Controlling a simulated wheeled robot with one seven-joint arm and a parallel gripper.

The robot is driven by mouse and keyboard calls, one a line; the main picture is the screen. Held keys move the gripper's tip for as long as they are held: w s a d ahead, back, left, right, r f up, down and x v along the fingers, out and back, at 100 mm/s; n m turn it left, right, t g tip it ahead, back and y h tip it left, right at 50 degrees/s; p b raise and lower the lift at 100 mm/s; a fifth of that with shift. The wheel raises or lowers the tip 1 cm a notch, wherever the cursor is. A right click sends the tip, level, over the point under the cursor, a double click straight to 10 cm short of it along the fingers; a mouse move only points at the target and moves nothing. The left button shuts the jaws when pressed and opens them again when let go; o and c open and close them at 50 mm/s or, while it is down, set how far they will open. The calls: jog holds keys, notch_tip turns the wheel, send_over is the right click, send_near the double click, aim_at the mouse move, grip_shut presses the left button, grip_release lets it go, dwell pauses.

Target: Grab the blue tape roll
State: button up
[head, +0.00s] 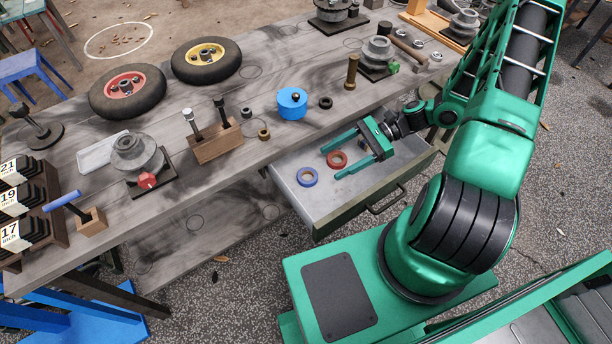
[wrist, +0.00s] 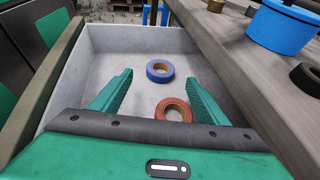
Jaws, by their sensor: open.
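The blue tape roll (head: 307,177) lies flat in the open drawer (head: 330,208). In the wrist view, the blue tape roll (wrist: 160,71) sits ahead of the fingertips, roughly between their lines. A red tape roll (head: 337,159) lies in the same drawer, closer to my gripper. In the wrist view, the red tape roll (wrist: 174,110) is between the fingers near the palm, by the right finger. My gripper (head: 345,155) is open over the drawer, with its fingers pointing toward the blue roll. It also shows in the wrist view (wrist: 158,78). Nothing is held.
The workbench (head: 215,175) runs along the drawer's far side, with a blue round container (head: 292,104) near its edge. The drawer walls (wrist: 55,70) surround the rolls. The drawer floor around the blue roll is clear.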

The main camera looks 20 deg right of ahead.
aim_at(310, 174)
jog(key=x, duration=0.8)
jog(key=shift+w+f, duration=0.15)
jog(key=shift+f, duration=0.05)
jog(key=c, duration=1.1)
